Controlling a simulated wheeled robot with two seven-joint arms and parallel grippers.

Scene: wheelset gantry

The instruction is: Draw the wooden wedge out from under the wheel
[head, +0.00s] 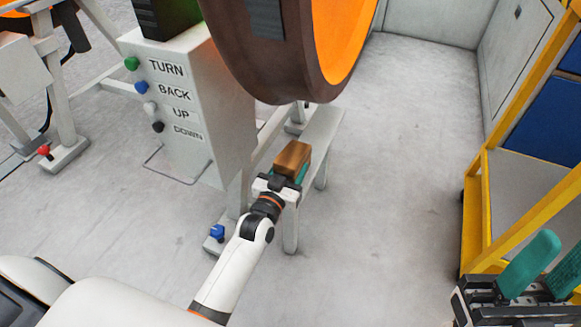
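The wooden wedge (293,157) is a brown block low over the near part of a pale narrow beam (319,133). The large wheel (262,75), dark brown with an orange face, hangs above and behind it. In the picture a gap shows between the wheel's lowest edge and the wedge. My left gripper (289,174) is at the near end of the wedge, with a teal finger close along its side; it looks shut on it. The far finger is mostly hidden. My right gripper (547,268) is at the lower right, its teal fingers apart and empty.
A grey control post (190,110) with TURN, BACK, UP and DOWN buttons stands left of the wheel. A blue part (216,232) sits near its foot. A yellow-framed cart (475,215) is at the right. The floor (400,160) between beam and cart is clear.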

